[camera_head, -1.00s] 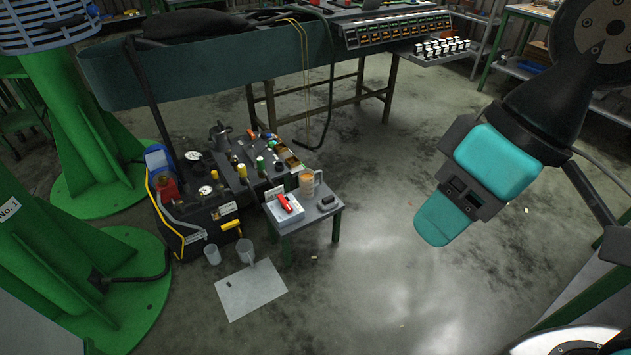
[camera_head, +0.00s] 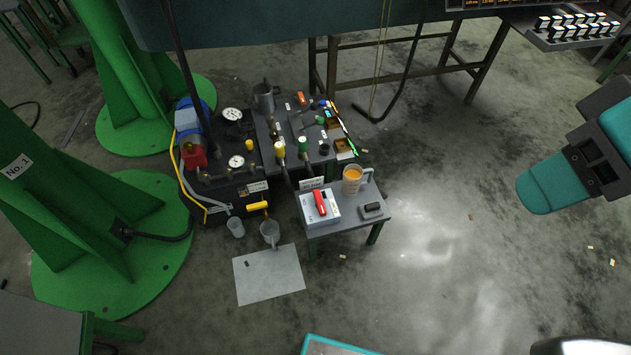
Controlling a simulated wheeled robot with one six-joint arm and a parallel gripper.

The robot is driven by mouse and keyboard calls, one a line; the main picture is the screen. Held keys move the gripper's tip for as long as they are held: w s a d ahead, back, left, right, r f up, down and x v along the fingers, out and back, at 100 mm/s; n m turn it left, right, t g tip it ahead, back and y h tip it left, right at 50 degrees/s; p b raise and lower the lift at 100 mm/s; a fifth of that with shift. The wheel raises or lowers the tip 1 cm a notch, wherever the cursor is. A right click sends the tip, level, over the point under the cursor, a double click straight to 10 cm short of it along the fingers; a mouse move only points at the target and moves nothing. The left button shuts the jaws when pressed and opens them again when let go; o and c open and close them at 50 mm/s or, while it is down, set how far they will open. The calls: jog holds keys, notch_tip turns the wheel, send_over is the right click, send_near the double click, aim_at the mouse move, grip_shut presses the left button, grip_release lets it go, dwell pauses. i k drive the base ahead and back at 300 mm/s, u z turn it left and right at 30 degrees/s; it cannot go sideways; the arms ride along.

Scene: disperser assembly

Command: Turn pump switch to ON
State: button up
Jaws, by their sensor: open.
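A white box with a red lever on top (camera_head: 320,204) sits on a small grey table (camera_head: 345,222); I take it as the pump switch, but its lettering is too small to read. The red lever lies along the top of the box. A small dark block (camera_head: 371,211) lies to the right of it on the same table. My gripper (camera_head: 550,187), dark with teal parts, is at the right edge, partly cut off by the frame. It is open, with nothing seen in it, far to the right of the small table.
A black pump unit (camera_head: 230,190) with gauges and valves stands left of the table. A mug with orange contents (camera_head: 353,180) stands behind the dark block. Green pedestals (camera_head: 110,240) stand left. Floor right of the table is clear.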

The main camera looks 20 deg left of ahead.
aim_at(319, 204)
jog(key=u, duration=0.5)
jog(key=i, duration=1.05)
jog(key=u, duration=0.55)
